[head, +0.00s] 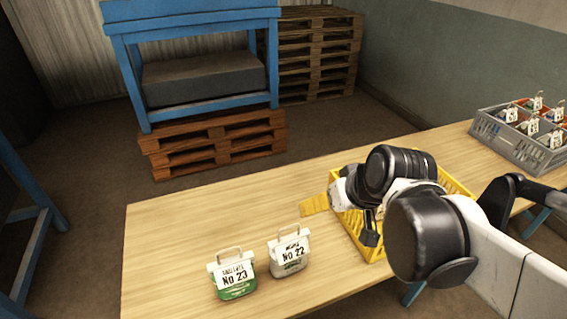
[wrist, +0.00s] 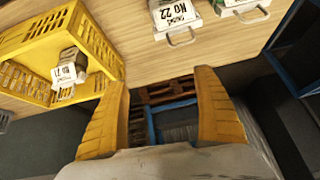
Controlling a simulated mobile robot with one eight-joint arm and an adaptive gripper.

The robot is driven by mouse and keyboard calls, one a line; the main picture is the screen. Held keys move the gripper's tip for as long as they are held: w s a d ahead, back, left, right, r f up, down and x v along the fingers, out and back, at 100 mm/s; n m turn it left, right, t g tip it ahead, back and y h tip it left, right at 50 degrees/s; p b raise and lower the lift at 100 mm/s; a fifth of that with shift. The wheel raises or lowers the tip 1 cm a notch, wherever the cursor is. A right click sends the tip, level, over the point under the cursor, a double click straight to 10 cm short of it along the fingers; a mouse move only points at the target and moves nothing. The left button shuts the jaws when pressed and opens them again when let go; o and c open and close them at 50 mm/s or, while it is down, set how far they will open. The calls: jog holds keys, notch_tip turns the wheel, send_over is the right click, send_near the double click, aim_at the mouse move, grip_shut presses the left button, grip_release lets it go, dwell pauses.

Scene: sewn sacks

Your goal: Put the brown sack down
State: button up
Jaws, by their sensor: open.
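My gripper (head: 314,204) is over the table at the left edge of the yellow crate. In the wrist view my gripper (wrist: 160,80) has its two yellow fingers wide apart with nothing between them. A sack with a white tag (wrist: 70,75) is inside the yellow crate (wrist: 22,48), beside the fingers; its cloth looks dull grey-brown, but I cannot be sure that it is the brown sack. My arm hides most of the inside of the yellow crate (head: 455,184) in the head view.
A green sack tagged No 23 (head: 236,291) and a pale sack tagged No 22 (head: 289,268) stand on the wooden table (head: 165,245). A grey crate (head: 491,134) with several tagged sacks is at the far right. Bare table lies left of the yellow crate.

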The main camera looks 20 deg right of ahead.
jog(key=s+a, duration=0.4)
jog(key=shift+s+r+h, duration=0.35)
jog(key=shift+s+h, duration=0.05)
jog(key=shift+f+b, duration=0.8)
jog(key=shift+f, duration=0.05)
